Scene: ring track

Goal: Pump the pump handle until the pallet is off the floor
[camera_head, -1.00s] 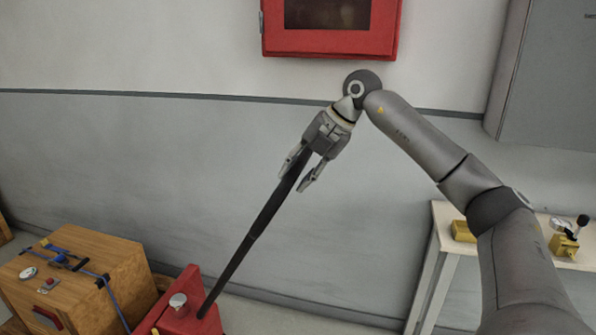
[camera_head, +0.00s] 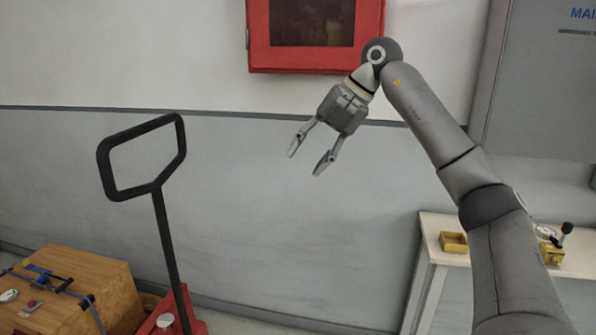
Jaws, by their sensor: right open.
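The pump handle (camera_head: 165,240) is a black bar with a looped grip at its top, standing nearly upright and tilted slightly left. It rises from the red pump body (camera_head: 182,315) at the bottom left. My right gripper (camera_head: 307,157) is open and empty, to the right of the handle's loop and clear of it. A wooden crate (camera_head: 95,275) with a blue strap stands left of the pump body. The pallet and the floor beneath it are out of view. My left gripper is not in view.
A red cabinet (camera_head: 312,60) hangs on the wall above my right gripper. A pale table (camera_head: 434,240) with a yellow box (camera_head: 453,242) stands at the right. A grey cabinet (camera_head: 540,90) is at the upper right. The wall space between handle and table is open.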

